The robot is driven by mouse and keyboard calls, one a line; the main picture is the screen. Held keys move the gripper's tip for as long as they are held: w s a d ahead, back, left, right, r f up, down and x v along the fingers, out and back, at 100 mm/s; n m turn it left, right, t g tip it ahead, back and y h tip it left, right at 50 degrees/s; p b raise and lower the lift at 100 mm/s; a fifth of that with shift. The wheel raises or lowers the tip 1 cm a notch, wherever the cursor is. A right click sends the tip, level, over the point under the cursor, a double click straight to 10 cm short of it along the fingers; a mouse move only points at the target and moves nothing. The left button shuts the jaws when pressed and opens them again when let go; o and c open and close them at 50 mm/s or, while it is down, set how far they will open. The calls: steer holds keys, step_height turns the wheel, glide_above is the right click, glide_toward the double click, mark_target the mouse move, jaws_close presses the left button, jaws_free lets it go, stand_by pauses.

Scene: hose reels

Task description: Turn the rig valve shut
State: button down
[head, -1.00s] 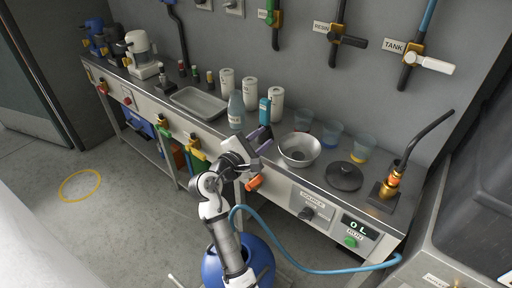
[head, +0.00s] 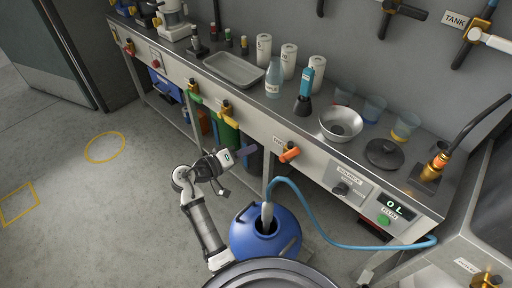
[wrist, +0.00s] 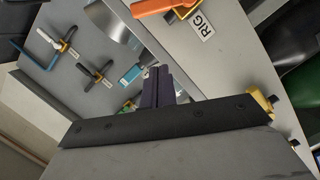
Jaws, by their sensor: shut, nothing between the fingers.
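The rig valve is an orange lever (head: 289,154) on a brass body, mounted on the bench's front panel above the blue drum. In the wrist view the orange lever (wrist: 152,5) shows at the top edge, partly cut off, beside a white RIG label (wrist: 194,28). My gripper (head: 247,152) has dark purple fingers and is left of the lever in the head view, apart from it. In the wrist view the fingers (wrist: 158,82) are together with nothing between them, below and clear of the lever.
A blue drum (head: 249,240) with a blue hose (head: 330,238) stands on the floor below the valve. A metal bowl (head: 341,123) and bottles stand on the bench. Floor at left is open.

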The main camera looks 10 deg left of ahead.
mark_target(289, 155)
steer(key=w+d+f+p, duration=0.3)
steer(key=w+d, duration=0.1)
steer(key=d, duration=0.6)
steer(key=shift+w+p, duration=0.4)
steer(key=shift+f, duration=0.2)
steer(key=shift+s+d+m+b, duration=0.1)
steer(key=shift+d+m+b, duration=0.1)
steer(key=shift+m+b, duration=0.3)
